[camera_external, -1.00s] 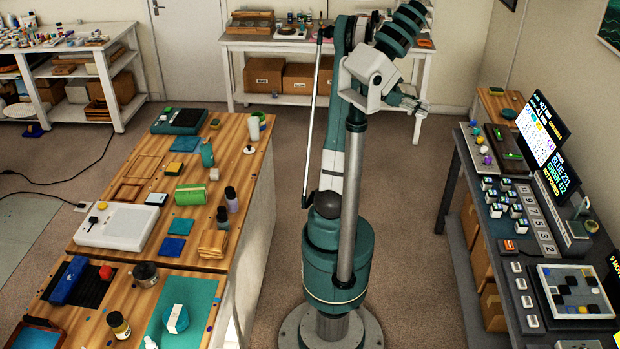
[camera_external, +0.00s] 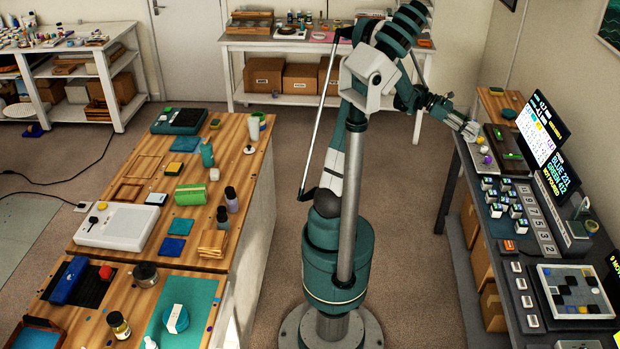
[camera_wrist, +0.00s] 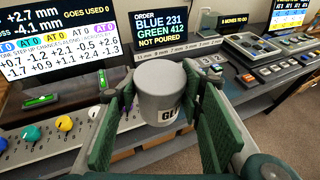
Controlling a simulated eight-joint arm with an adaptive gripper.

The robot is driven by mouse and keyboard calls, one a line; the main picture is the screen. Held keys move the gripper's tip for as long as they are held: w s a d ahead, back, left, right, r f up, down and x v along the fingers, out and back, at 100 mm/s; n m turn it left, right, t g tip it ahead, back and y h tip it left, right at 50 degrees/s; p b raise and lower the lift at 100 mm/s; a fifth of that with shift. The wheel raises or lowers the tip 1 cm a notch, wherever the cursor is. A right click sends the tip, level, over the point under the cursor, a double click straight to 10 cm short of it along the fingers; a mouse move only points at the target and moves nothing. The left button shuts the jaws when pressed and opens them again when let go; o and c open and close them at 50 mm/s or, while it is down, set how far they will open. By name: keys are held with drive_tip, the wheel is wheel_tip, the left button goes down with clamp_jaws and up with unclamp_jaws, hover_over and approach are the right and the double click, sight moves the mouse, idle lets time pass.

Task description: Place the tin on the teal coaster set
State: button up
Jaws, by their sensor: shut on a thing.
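There the tin (camera_external: 471,131) is tiny and pale at the fingertips. Flat teal and blue squares lie on the left wooden bench, among them a teal one (camera_external: 181,226) and a blue one (camera_external: 173,246). I cannot tell which is the teal coaster set.
The right bench (camera_external: 455,205) carries coloured knobs (camera_wrist: 64,124), screens (camera_wrist: 163,38), labelled cubes and a number strip. Open floor lies between my base and both benches.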

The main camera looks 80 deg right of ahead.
drive_tip(key=s+a+m+t+y, duration=0.1)
drive_tip(key=s+a+m+y, duration=0.1)
drive_tip(key=s+a, duration=0.45)
drive_tip(key=s+a+m+t+y, duration=0.2)
drive_tip(key=s+a, duration=0.1)
drive_tip(key=a, duration=0.7)
drive_tip(key=m+t+y, duration=0.3)
drive_tip(key=m, duration=0.1)
hover_over(502, 227)
wheel_tip(502, 227, down, 10)
drive_tip(key=shift+d+f, duration=0.1)
drive_tip(key=shift+f, duration=0.7)
drive_tip(key=shift+f, duration=0.1)
drive_tip(key=shift+f+b, duration=0.7)
drive_tip(key=shift+f, duration=2.3)
drive_tip(key=shift+f, duration=0.15)
drive_tip(key=shift+f+b, duration=0.45)
drive_tip(key=shift+f, duration=1.3)
drive_tip(key=shift+f, duration=0.1)
